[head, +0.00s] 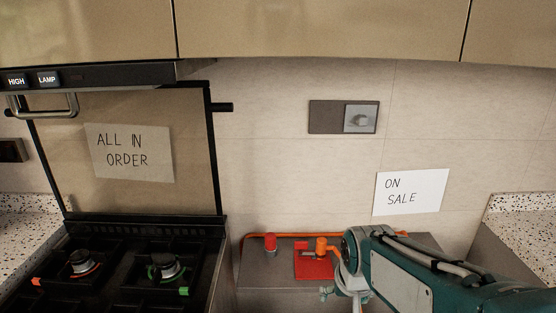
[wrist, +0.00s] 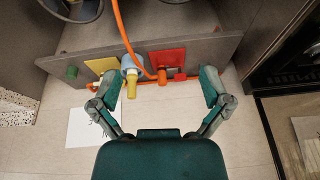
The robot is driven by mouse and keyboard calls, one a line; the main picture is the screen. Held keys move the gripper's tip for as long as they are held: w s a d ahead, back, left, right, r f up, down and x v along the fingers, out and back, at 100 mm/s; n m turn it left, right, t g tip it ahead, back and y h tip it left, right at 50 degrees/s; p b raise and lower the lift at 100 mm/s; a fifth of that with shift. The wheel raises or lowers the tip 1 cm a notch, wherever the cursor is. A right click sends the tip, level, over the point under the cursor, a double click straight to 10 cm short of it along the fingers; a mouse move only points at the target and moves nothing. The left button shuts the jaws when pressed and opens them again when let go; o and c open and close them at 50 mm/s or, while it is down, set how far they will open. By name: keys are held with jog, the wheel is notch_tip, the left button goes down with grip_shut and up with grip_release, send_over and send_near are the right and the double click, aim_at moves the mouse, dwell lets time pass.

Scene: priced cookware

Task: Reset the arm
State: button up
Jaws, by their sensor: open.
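My gripper (wrist: 160,80) is open in the wrist view, with its two green and grey fingers spread wide and nothing held between them. In the head view my teal arm reaches in from the lower right, and its grey end is over the counter between the stove and the right worktop. A red square plate with an orange fitting (head: 320,245) is just left of it.
An orange hose (wrist: 121,30) runs near the fittings in the wrist view. The black stove (head: 150,232) is left, the speckled worktop (head: 523,215) right. Cabinets (head: 320,30) hang above. An "ON SALE" sign (head: 411,192) is on the wall.

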jog(key=s+d+r+t, duration=0.1)
jog(key=s+r, duration=0.1)
jog(key=s, duration=0.5)
jog(key=s+d+r, duration=0.1)
jog(key=s+r, duration=0.2)
jog(key=s, duration=0.4)
jog(key=shift+d+n+t, duration=0.3)
jog(key=shift+n+t, duration=0.1)
